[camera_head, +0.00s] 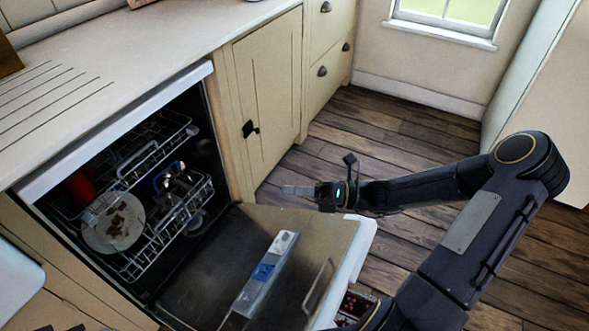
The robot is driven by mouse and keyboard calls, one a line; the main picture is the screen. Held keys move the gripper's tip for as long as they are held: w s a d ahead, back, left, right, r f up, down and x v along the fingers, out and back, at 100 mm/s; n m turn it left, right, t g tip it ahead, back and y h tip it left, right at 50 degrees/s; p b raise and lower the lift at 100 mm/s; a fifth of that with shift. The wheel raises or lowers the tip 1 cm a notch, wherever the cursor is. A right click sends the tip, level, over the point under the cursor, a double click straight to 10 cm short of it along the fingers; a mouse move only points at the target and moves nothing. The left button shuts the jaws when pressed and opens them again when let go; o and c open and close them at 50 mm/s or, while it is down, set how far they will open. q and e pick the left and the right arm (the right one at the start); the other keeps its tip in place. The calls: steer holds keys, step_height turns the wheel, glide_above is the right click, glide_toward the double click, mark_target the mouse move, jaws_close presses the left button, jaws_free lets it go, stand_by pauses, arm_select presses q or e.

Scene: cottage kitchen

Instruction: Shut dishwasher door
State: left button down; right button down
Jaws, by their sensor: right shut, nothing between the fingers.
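The dishwasher (123,122) stands open under the counter at the left. Its door (205,270) is folded down and its inner face shows, with a detergent compartment strip on it. My right gripper (288,190) is shut and empty. In the picture it lies just beyond the door's far edge, in front of the cabinet; I see no contact with the door. My right arm reaches in from the lower right, past the door's outer end. My left gripper is not in view.
Inside the dishwasher, wire racks (165,220) hold a dirty plate (113,222), a red item (81,188) and cutlery. A cream cabinet (268,95) with a dark knob adjoins the dishwasher. Wooden floor (390,135) lies open beyond my arm, up to the window wall.

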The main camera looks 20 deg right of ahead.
steer(key=s+a+r+n+g+h+p, duration=0.2)
steer(key=s+r+n+p, duration=0.3)
steer(key=r+n, duration=0.3)
steer(key=s+a+r+n+g+h+p, duration=0.2)
steer(key=s+r+n+g+h+p, duration=0.3)
steer(key=s+r+n+p, duration=0.1)
steer(key=r+n+p, duration=0.1)
steer(key=n+p, duration=0.1)
steer(key=n, duration=0.1)
steer(key=shift+a+r, duration=0.4)
